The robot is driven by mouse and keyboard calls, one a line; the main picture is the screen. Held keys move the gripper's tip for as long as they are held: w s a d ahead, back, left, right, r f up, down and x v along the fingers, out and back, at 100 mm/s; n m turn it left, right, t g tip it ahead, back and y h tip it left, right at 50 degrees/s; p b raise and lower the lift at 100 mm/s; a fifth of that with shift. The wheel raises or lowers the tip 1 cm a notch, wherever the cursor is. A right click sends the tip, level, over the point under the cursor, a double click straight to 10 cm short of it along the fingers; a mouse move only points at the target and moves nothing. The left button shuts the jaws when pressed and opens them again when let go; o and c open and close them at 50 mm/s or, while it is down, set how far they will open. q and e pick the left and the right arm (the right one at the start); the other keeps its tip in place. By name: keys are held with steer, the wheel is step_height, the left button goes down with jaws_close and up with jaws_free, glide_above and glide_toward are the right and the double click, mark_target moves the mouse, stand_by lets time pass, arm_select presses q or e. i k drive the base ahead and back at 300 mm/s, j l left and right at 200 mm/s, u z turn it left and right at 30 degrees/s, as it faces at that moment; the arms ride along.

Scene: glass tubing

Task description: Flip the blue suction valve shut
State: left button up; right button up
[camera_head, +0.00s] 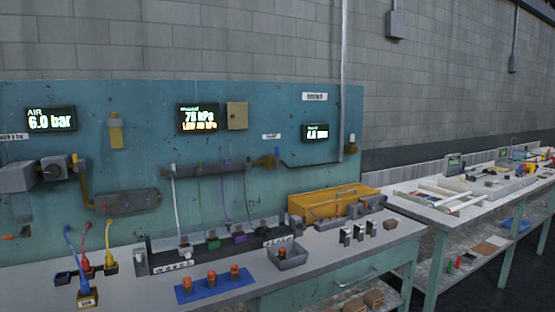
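Neither of my grippers is in the head view. A grey manifold bar (215,169) is mounted on the teal panel, with thin tubes hanging from it. A small brass fitting (270,159) sits at its right end. What looks like a small bluish part is beside that fitting, but it is too small to tell whether it is the blue suction valve or how its handle is turned. A display (198,117) above the manifold reads about 76 kPa with a yellow line under it.
The grey bench (330,262) holds a blue mat (211,285) with several orange-topped pieces, a grey tray (287,256), a yellow box (330,203) and coloured tools (86,265) at left. A second workbench (455,215) stands at right.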

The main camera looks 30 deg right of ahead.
mark_target(276, 148)
steer(key=i+l, duration=0.15)
steer(key=i, duration=0.35)
steer(key=i+l+z, duration=0.1)
steer(key=i, duration=0.35)
steer(key=i+l, duration=0.25)
steer(key=i, duration=0.25)
